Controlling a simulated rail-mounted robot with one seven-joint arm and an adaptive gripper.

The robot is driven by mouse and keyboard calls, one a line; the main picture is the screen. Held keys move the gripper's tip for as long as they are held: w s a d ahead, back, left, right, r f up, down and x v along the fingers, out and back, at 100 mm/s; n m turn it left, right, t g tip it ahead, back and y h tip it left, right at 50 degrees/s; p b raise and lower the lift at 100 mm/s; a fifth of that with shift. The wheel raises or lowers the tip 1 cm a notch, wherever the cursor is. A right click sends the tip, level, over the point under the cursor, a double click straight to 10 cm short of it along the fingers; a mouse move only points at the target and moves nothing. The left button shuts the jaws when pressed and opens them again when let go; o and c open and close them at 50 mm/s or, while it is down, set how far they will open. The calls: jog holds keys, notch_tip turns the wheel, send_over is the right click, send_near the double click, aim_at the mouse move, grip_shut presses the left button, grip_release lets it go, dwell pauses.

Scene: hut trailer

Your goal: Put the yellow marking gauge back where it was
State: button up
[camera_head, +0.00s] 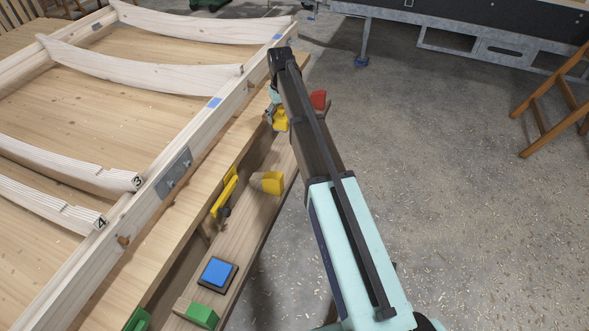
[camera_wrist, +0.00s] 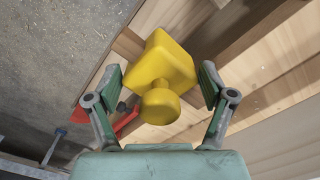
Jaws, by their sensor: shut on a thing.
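The yellow marking gauge (camera_head: 281,121), a block with a round knob, is at the far part of the wooden ledge beside the bench. In the wrist view the gauge (camera_wrist: 160,65) fills the space between the two fingers of my gripper (camera_wrist: 161,82), with its knob toward the palm. My gripper (camera_head: 272,112) is shut on it, partly hidden behind my arm in the head view. I cannot tell whether the gauge touches the ledge below.
A red piece (camera_head: 319,99) is close to the gauge. Pale curved beams (camera_head: 140,66) lie across the bench. Open floor is right.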

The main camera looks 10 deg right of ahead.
jog(key=w+f, duration=0.1)
jog(key=f, duration=0.6)
jog(key=w+f, duration=0.1)
jog(key=f, duration=0.7)
jog(key=w+f, duration=0.2)
jog(key=f, duration=0.5)
jog(key=shift+d+f+b, duration=0.25)
jog(key=shift+d+b, duration=0.05)
jog(key=shift+b, duration=0.1)
jog(key=shift+f, duration=0.1)
jog(key=o, duration=1.2)
notch_tip(320, 180, up, 12)
jog(key=shift+b, duration=0.3)
